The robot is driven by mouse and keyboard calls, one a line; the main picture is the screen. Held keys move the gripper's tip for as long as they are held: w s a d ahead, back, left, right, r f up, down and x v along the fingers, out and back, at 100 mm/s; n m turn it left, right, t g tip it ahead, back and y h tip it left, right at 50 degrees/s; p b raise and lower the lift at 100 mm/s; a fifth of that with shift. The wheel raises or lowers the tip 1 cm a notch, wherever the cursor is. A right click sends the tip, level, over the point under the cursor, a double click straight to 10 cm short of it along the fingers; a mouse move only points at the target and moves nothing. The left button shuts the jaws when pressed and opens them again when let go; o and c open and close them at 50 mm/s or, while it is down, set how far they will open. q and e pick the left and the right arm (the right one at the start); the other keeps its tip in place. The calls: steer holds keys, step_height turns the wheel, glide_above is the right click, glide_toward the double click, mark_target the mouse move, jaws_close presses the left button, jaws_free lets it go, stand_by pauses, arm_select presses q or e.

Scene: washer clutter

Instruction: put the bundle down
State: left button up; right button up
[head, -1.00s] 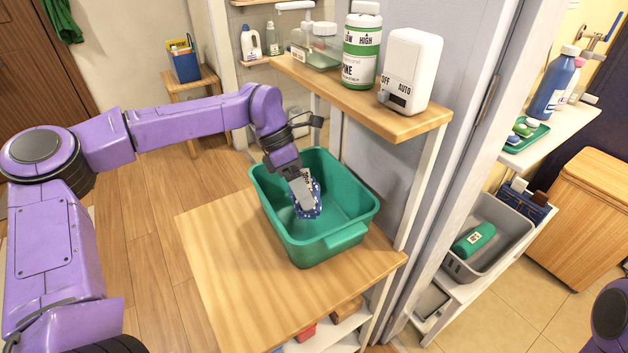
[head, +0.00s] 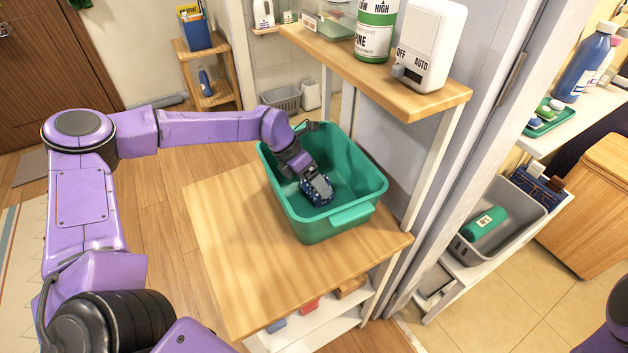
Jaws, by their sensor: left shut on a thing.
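A dark blue bundle with pale specks (head: 314,194) is low inside the green tub (head: 352,216). My left gripper (head: 320,188) reaches down into the tub and is shut on the bundle. The gripper hides part of the bundle, and I cannot tell whether the bundle touches the tub floor. The tub stands on the wooden tabletop (head: 240,240), near its back right. Only a purple piece of my right arm shows at the lower right edge; its gripper is out of view.
A grey bin (head: 520,205) with a green bottle (head: 484,223) stands at right. The tabletop's front left is bare.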

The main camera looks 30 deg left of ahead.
arm_select(q)
steer(key=shift+f, duration=0.15)
steer(key=o, duration=0.9)
steer(key=shift+r, duration=0.3)
steer(key=v, duration=1.1)
steer(key=shift+s+a+r, duration=0.1)
steer(key=shift+a+r, duration=0.15)
